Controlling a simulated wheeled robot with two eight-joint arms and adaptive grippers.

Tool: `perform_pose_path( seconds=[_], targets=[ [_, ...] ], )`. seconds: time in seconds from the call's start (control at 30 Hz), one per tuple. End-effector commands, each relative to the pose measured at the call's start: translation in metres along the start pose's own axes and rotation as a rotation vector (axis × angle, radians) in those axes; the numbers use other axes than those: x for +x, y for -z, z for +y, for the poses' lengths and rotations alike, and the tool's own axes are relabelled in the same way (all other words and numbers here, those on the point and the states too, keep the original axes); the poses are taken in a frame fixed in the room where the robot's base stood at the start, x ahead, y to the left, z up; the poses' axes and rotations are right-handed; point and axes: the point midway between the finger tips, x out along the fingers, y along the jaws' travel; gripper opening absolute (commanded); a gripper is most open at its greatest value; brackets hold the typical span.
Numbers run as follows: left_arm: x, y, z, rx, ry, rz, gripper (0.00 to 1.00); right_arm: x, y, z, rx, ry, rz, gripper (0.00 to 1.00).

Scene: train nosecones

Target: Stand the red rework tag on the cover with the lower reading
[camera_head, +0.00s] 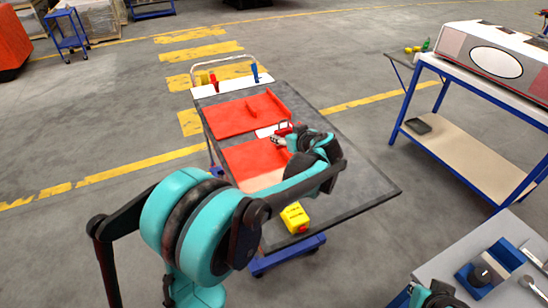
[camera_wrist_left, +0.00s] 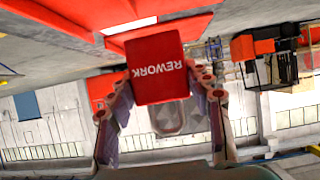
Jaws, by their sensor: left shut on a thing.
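My left gripper (camera_head: 284,137) is shut on the red rework tag (camera_wrist_left: 158,62), holding it between both fingertips. In the left wrist view the tag's white word REWORK appears upside down. In the head view the gripper is over the cart, near the gap between the two red covers. The far red cover (camera_head: 230,117) lies flat on the cart top. The near red cover (camera_head: 243,158) is partly hidden by my left arm. A red cover surface (camera_wrist_left: 60,14) also fills the upper left of the wrist view. I cannot see any reading.
The dark cart top (camera_head: 355,185) is bare at its right. A yellow device (camera_head: 294,217) sits near its front edge. A white strip (camera_head: 232,86) with red and blue items lies at the far end. A blue-framed bench (camera_head: 470,150) stands at right, a grey table (camera_head: 460,250) at lower right.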

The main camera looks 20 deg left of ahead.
Motion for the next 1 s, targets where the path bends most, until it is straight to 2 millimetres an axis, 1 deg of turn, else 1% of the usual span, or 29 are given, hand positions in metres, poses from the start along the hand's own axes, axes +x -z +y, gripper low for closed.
perform_pose_path(
  seconds=[0.03, 0.17, 0.4, 0.57, 0.77, 0.87, 1.0],
  targets=[
    [0.004, -0.005, -0.002, 0.000, 0.001, 0.004, 0.17, 0.005, -0.003, 0.000, 0.000, 0.000, 0.000, 0.00],
    [0.021, -0.010, -0.018, -0.002, 0.004, 0.007, 0.17, 0.010, -0.007, 0.000, 0.000, 0.000, 0.000, 0.00],
    [0.069, -0.024, -0.064, -0.003, 0.006, 0.006, 0.17, 0.025, -0.018, 0.000, 0.000, 0.000, 0.000, 0.00],
    [0.091, -0.030, -0.085, -0.001, 0.004, 0.006, 0.17, 0.031, -0.022, 0.000, 0.000, 0.000, 0.000, 0.00],
    [0.100, -0.034, -0.092, 0.000, 0.001, 0.006, 0.17, 0.034, -0.024, 0.000, 0.000, 0.000, 0.000, 0.00],
    [0.105, -0.045, -0.092, 0.000, 0.001, 0.006, 0.17, 0.040, -0.028, 0.000, 0.000, 0.000, 0.000, 0.00],
    [0.116, -0.065, -0.092, 0.000, 0.001, 0.006, 0.17, 0.048, -0.035, 0.000, 0.000, 0.000, 0.000, 0.00]
  ],
)
